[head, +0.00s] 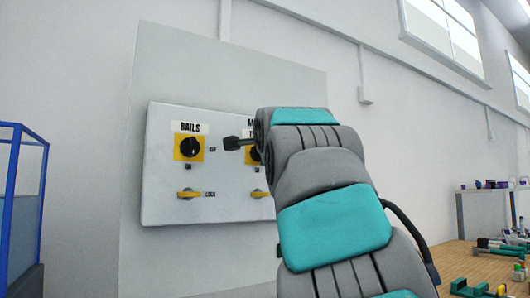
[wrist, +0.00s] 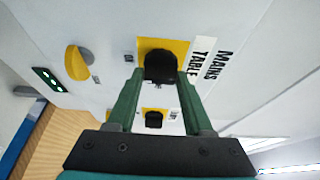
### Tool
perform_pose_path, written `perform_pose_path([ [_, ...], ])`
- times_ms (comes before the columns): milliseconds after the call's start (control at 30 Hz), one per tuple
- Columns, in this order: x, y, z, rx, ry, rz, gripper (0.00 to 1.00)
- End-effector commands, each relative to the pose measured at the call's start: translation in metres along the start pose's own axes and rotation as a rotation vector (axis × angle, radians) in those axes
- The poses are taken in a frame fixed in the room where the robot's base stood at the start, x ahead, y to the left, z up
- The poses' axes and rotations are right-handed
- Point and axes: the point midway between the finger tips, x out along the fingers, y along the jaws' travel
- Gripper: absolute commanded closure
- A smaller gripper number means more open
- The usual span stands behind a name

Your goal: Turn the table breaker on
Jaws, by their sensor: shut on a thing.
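The table breaker is a black rotary knob (wrist: 160,67) on a yellow plate (wrist: 178,46), beside a white label (wrist: 205,62) reading "MAINS TABLE". In the wrist view my gripper (wrist: 161,76) has its two green fingers on either side of this knob, shut on it. In the head view a dark finger of my gripper (head: 236,143) shows at the panel, left of the mostly hidden knob and its yellow plate (head: 254,155). My arm covers the right part of the panel. The knob's pointing direction cannot be told.
The grey panel (head: 160,160) also carries a "RAILS" black knob (head: 189,147) on yellow, and yellow handles (head: 188,194) below. In the wrist view a yellow handle (wrist: 77,63) sits left of the knob. A blue-framed structure (head: 22,200) stands left; a cluttered bench (head: 490,190) stands right.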

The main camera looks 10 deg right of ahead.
Motion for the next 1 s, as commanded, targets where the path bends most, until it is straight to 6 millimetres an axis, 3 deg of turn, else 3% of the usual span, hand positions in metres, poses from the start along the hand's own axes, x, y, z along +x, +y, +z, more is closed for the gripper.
perform_pose_path([
  [500,0.0007,0.0005,0.0011,0.017,-0.002,0.008,1.0],
  [533,0.0006,0.0005,0.0012,0.017,-0.002,0.008,0.47],
  [767,0.0003,0.0001,0.0007,0.017,-0.001,0.007,0.21],
  [1000,0.0001,0.0,0.0004,0.017,-0.001,0.007,0.2],
])
